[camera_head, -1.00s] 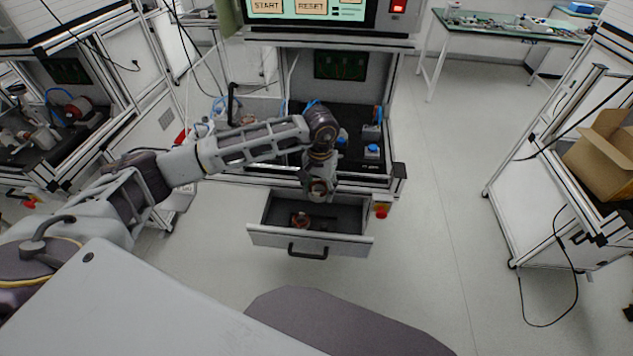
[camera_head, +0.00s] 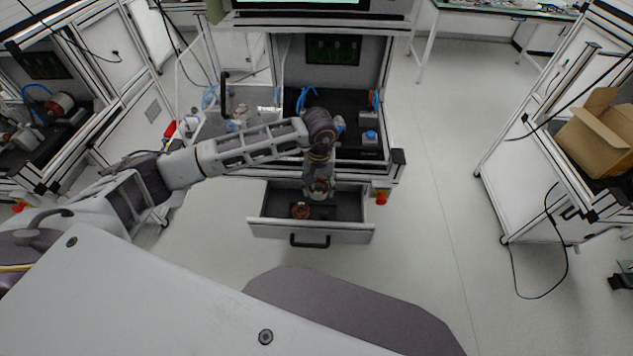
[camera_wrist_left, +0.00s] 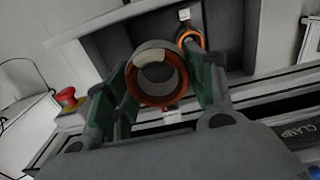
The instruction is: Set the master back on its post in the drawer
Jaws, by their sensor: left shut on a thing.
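My left gripper (camera_head: 319,190) is shut on the master, a short hollow ring with a grey body, copper-orange edge and a cream patch, seen in the left wrist view (camera_wrist_left: 134,84). The ring sits between green-padded fingers, its opening facing the camera. The gripper is over the open drawer (camera_head: 280,231), towards its back; the exact height above the floor is hard to tell. A copper-coloured ring (camera_head: 300,211) lies in the drawer, left of the gripper; an orange ring with a white tag (camera_wrist_left: 192,40) shows in the wrist view. I cannot make out the post. My right gripper is out of view.
A red stop button (camera_head: 381,198) sits right of the drawer. The drawer handle (camera_head: 310,241) sticks out in front. The bench worktop (camera_head: 350,150) with blue-topped parts is just above the drawer. A cardboard box (camera_head: 597,135) stands far right. Floor is clear right of the drawer.

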